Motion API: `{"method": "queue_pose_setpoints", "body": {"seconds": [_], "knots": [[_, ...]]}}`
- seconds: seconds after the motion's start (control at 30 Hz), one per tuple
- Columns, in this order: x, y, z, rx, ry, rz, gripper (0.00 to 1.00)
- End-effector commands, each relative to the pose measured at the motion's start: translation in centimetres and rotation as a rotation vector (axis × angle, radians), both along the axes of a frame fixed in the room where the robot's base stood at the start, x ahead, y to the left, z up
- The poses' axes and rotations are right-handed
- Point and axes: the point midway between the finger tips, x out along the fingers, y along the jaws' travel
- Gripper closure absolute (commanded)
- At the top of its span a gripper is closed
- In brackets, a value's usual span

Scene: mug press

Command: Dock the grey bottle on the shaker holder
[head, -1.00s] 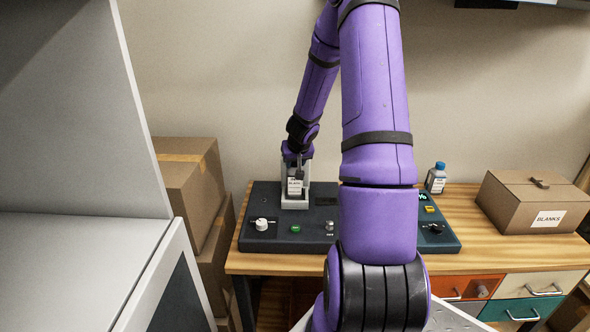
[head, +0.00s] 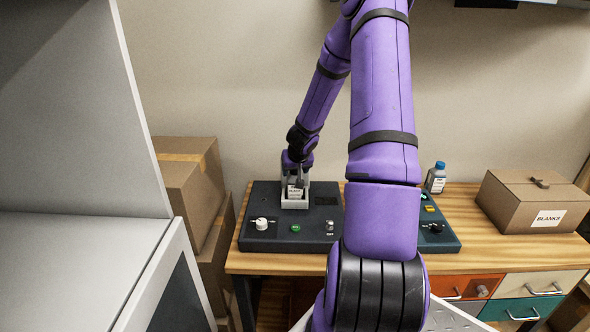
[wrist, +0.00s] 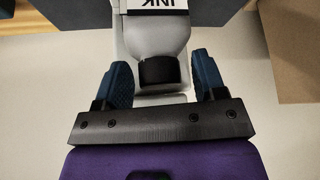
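The grey bottle (head: 295,191) stands upright in the pale shaker holder (head: 294,204) on the left part of the dark console. Its label shows in the head view. In the wrist view its grey shoulder (wrist: 158,38), black cap and the letters INK show. My gripper (head: 296,178) is over the bottle's top. In the wrist view the two blue fingers of my gripper (wrist: 163,82) are spread either side of the black cap, with a gap on each side. The bottle's base is hidden in the holder.
The dark console (head: 262,212) has a white knob (head: 262,224), a green button (head: 295,228) and a switch. My arm hides its middle. A blue-capped bottle (head: 436,180) stands behind its right end. A cardboard box (head: 530,200) is at the right. A grey cabinet (head: 80,260) fills the left.

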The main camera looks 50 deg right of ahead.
Motion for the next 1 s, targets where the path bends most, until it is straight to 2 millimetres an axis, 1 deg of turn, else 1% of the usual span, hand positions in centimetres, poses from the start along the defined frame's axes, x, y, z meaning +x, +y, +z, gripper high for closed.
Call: {"method": "queue_pose_setpoints", "body": {"seconds": [0.2,0.37,1.0], "knots": [[0.0,0.0,0.1,0.0,0.0,0.001,0.36],[-0.3,0.2,1.1,-0.003,0.0,0.003,0.36],[-3.9,2.7,8.6,-0.002,-0.001,0.003,0.36]]}}
